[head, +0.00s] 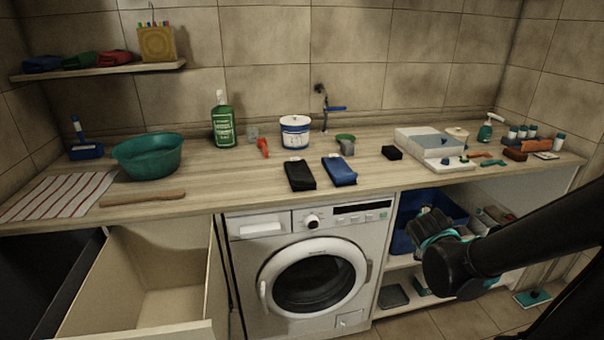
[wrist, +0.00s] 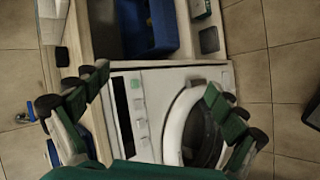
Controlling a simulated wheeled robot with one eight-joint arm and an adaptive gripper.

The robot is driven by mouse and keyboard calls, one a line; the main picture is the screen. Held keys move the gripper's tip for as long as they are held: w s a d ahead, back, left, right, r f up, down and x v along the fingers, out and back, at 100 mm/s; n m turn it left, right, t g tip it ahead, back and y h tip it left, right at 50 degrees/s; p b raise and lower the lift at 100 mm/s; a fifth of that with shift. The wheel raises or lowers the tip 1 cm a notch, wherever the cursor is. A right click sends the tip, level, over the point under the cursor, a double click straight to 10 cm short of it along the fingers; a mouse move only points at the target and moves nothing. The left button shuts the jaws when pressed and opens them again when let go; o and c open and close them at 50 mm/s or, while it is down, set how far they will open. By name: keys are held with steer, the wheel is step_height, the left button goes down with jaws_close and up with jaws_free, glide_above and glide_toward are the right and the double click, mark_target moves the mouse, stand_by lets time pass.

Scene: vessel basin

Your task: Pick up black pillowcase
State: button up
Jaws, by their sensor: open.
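A folded black cloth (head: 299,175), which looks like the black pillowcase, lies flat on the wooden counter (head: 230,180) near its front edge, above the washing machine. A folded blue cloth (head: 339,171) lies just to its right, apart from it. My gripper (head: 437,233) is to the right of the washer and below the counter top, in front of the open shelf, well away from the black cloth. In the wrist view my gripper (wrist: 156,105) has its green-and-black fingers spread wide with nothing held between them. I cannot make out the black cloth in the wrist view.
The washing machine (head: 310,272) stands below the cloths. A white tub (head: 295,132) and tap (head: 322,105) stand behind. An open drawer (head: 150,275) juts out at left. A blue bin (head: 410,235) sits on the shelf.

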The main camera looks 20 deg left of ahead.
steer(key=w+a+r+n+t+y, duration=0.2)
steer(key=w+a+r+n, duration=0.1)
steer(key=a+n, duration=0.6)
steer(key=n+t+y, duration=0.2)
steer(key=n+y, duration=0.5)
steer(key=n, duration=0.9)
glide_toward(304, 181)
steer(key=f, duration=0.1)
steer(key=x, duration=1.2)
steer(key=shift+w+d, duration=0.1)
steer(key=shift+w, duration=0.15)
steer(key=shift+a+x, duration=0.2)
steer(key=shift+x, duration=2.45)
steer(key=shift+s, duration=0.2)
steer(key=shift+c, duration=0.4)
steer(key=c, duration=1.3)
steer(key=shift+r, duration=0.15)
